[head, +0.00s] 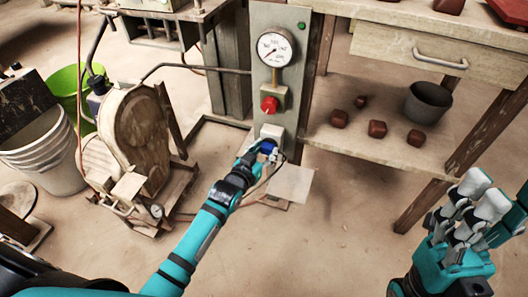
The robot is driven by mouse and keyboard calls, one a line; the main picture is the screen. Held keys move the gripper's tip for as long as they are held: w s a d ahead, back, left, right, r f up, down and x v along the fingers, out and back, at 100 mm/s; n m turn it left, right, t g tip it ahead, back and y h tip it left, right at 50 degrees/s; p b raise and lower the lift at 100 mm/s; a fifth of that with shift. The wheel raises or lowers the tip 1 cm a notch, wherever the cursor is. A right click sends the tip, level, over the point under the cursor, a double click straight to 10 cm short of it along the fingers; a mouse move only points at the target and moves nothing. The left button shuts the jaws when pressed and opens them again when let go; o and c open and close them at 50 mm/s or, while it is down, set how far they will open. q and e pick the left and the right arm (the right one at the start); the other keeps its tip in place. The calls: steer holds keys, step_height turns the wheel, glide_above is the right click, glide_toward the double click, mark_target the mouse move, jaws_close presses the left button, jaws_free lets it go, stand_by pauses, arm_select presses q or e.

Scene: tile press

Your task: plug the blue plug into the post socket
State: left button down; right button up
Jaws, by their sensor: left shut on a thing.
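The blue plug (267,146) is in the fingers of my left gripper (256,150), which is shut on it. The plug is at the lower front of the pale socket box (272,132), low on the grey-green post (262,80). The fingers hide part of the plug, and I cannot tell whether it is seated in the socket. A dark cable hangs below the plug. My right gripper (500,205) is at the lower right, away from the post, with its fingers apart and nothing between them.
Above the socket, the post bears a red knob (269,104) and a round gauge (274,47). A wooden press-like machine (140,125) stands left, near white buckets (45,155) and a green bin (68,88). A shelf (340,148) at right holds several reddish blocks and a grey pot (428,102).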

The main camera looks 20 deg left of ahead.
arm_select(q)
steer(key=shift+w, duration=0.25)
steer(key=c, duration=0.7)
jaws_free()
steer(key=shift+s, duration=0.1)
steer(key=v, duration=1.1)
steer(key=shift+s+r, duration=0.1)
steer(key=shift+s, duration=0.3)
